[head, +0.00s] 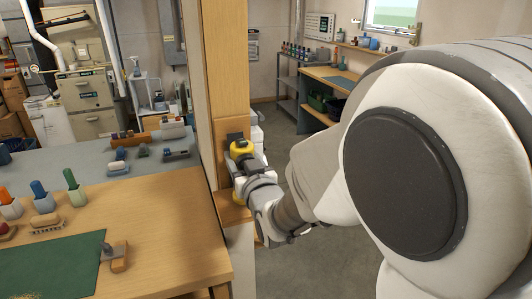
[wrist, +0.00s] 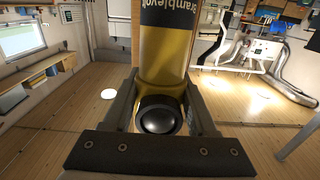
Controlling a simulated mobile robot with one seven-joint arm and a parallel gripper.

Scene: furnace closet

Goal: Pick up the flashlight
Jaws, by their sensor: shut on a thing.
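The flashlight is yellow with a black band bearing pale lettering, and its dark round end faces the camera in the wrist view (wrist: 162,62). My gripper (wrist: 160,98) is shut on it, with one dark finger on each side of its body. In the head view the flashlight (head: 241,148) shows as a small yellow and black shape at the end of my arm, in front of a wooden post. My gripper (head: 246,166) partly hides it there. Whether the flashlight touches the post or a support is unclear.
The wooden post (head: 228,70) stands directly behind my gripper. A workbench (head: 170,215) at left carries a green mat (head: 50,265), several coloured-handled tools and a wooden block (head: 120,262). Shelving and another bench (head: 325,75) stand at the back right. Open floor (head: 305,152) lies between.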

